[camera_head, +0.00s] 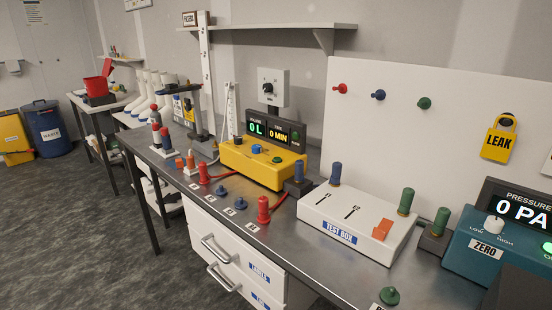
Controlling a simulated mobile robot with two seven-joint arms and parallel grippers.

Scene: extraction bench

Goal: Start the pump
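A yellow unit (262,165) stands on the steel bench (300,225), mid-picture; it looks like the pump, though I read no name on it. Its display (270,130) shows "0 L" and "0 MIN", with a small green light at its right. A blue knob (257,149) and a green button (277,160) are on its top. A red hose (282,198) shows near its base. A grey wall box with a black knob (271,86) is behind it. Neither of my grippers is in view.
A white test box (345,225) with blue and green plugs stands right of the yellow unit. A teal pressure gauge (490,245) reading "0 PA" is at the far right. Red, blue and orange fittings line the front edge. A wall shelf (285,27) hangs above.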

